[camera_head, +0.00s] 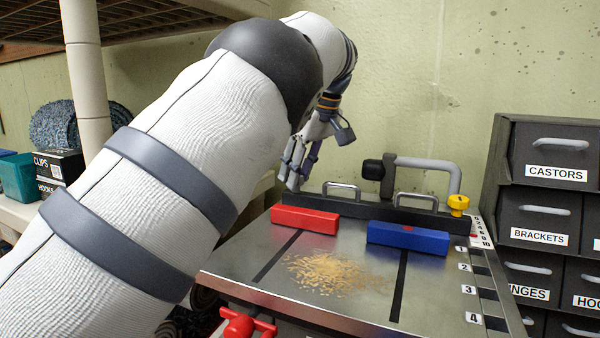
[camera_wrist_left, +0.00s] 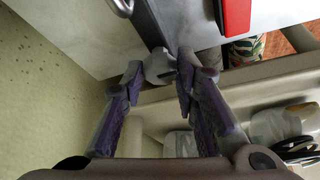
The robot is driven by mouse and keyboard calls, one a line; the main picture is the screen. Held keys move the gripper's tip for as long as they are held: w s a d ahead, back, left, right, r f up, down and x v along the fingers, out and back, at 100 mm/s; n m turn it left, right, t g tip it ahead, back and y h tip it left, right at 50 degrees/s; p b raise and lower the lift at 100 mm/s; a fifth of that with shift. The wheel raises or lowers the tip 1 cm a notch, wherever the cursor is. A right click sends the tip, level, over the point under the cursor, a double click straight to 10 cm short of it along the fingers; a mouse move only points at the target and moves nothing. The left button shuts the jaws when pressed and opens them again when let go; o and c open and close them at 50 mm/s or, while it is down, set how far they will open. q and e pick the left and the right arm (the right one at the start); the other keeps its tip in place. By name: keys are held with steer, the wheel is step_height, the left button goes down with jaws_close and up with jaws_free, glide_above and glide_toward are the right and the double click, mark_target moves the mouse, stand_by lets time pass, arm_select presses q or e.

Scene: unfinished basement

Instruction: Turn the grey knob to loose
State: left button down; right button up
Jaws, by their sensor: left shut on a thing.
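The grey knob (camera_wrist_left: 160,66) shows in the left wrist view at the end of the dark fence bar (camera_wrist_left: 150,22). My left gripper (camera_wrist_left: 158,72) has its two purple-grey fingers on either side of the knob and is shut on it. In the head view my left gripper (camera_head: 297,168) is at the left end of the dark fence (camera_head: 375,212), at the back of the metal table (camera_head: 345,255). The knob itself is hard to make out there. Which way the knob is turned cannot be told. My right gripper is not in view.
A red block (camera_head: 305,219) and a blue block (camera_head: 408,238) sit in front of the fence. A yellow knob (camera_head: 458,203) is at its right end. Sawdust (camera_head: 330,272) lies on the table. Drawers (camera_head: 550,205) stand right; a red knob (camera_head: 242,325) is at front.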

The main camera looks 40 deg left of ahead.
mark_target(309, 196)
arm_select(q)
steer(key=shift+f, duration=0.15)
stand_by(0.3)
steer(key=c, duration=1.3)
jaws_free()
steer(key=shift+v, duration=3.8)
steer(key=shift+a, duration=0.1)
